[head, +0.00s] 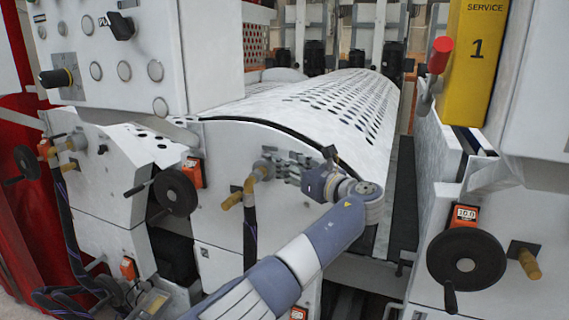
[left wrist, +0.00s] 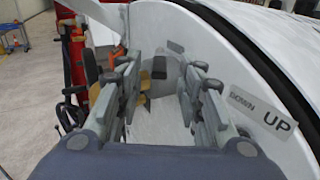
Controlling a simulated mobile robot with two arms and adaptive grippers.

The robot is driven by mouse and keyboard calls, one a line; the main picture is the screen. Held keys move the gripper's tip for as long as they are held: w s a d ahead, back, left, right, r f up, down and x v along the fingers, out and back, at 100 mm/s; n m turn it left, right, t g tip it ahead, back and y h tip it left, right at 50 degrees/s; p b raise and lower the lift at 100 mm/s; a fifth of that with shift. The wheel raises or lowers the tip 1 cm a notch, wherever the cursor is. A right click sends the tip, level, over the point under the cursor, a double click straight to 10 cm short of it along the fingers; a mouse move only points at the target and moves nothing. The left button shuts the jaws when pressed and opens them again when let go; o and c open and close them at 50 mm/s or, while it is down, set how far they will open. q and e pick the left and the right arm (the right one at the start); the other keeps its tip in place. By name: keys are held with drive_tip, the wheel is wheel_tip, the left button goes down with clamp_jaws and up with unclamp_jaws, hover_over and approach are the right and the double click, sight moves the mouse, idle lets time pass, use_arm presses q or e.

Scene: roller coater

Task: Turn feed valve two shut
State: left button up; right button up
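A valve with a yellow-brown handle (head: 245,189) sits on the white front panel of the middle machine. In the left wrist view a yellow-brown part (left wrist: 159,68) and a dark part show between my fingers, partly hidden. My left gripper (head: 283,172) is just right of the valve, fingers pointing at it. In the left wrist view the gripper (left wrist: 162,88) is open, its fingers apart on both sides. I cannot tell whether it touches the valve. Other yellow-brown valve handles show at the left (head: 67,145) and right (head: 528,263). No valve number is readable. My right gripper is not in view.
A black handwheel (head: 176,192) is left of the valve, another (head: 466,259) at the right. A perforated white curved cover (head: 330,105) rises behind. A dark hose (head: 249,235) hangs below the valve. A DOWN/UP label (left wrist: 262,112) is on the panel.

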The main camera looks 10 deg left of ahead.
use_arm(q)
drive_tip(key=v, duration=1)
